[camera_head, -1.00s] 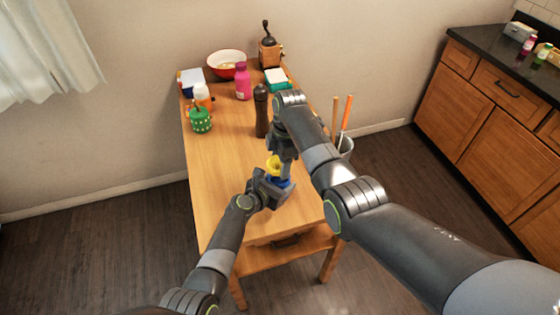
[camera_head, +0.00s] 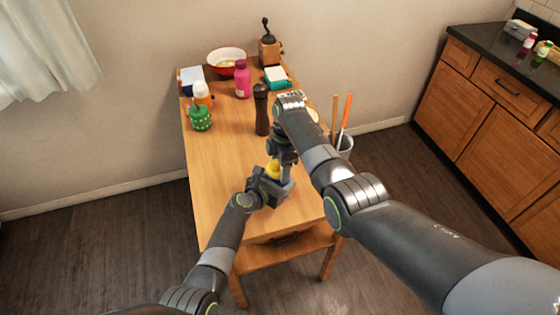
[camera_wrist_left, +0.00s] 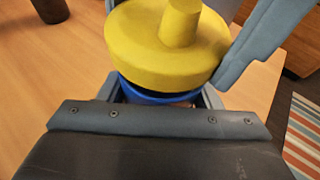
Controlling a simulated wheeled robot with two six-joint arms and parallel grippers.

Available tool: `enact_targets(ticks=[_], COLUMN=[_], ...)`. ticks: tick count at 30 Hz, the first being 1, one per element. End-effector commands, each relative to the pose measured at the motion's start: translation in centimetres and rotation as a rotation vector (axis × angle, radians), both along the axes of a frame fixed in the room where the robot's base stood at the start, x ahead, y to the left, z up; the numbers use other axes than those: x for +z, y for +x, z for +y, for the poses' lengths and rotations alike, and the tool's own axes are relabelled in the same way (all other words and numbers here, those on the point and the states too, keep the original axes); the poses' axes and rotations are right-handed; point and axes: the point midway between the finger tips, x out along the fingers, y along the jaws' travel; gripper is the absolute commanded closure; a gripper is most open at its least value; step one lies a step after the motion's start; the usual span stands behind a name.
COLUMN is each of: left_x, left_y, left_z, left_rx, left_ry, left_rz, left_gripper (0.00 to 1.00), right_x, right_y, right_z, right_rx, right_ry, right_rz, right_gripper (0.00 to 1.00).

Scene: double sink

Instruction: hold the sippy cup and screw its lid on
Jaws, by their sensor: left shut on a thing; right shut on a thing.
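The yellow lid (camera_head: 273,168) with its round spout shows in the left wrist view (camera_wrist_left: 165,45), right above the blue sippy cup (camera_wrist_left: 150,96). A dark band lies between lid and cup; I cannot tell whether the threads meet. My left gripper (camera_head: 271,186) is shut on the cup low at the table's near end, and its body hides most of the cup. My right gripper (camera_head: 281,164) comes from above, shut on the lid; one finger shows beside the lid at the right of the left wrist view (camera_wrist_left: 250,45).
A dark pepper mill (camera_head: 261,110) stands behind my right gripper. A green dotted cup (camera_head: 200,118), a pink bottle (camera_head: 242,80), a red bowl (camera_head: 227,61) and a coffee grinder (camera_head: 269,50) stand farther back. The table's left middle (camera_head: 215,165) is clear.

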Motion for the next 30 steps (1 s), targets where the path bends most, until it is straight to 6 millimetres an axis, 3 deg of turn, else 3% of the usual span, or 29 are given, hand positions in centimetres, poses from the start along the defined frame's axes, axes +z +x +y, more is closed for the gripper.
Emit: enact_targets(ticks=[30], left_x=[0.01], left_y=[0.0], left_z=[0.0], left_rx=[0.0], left_ry=[0.0], left_rz=[0.0], left_gripper=[0.83], right_x=[-0.95], right_y=[0.02], right_z=[-0.01], right_rx=[0.0], right_ry=[0.0], right_rz=[0.0], right_gripper=[0.58])
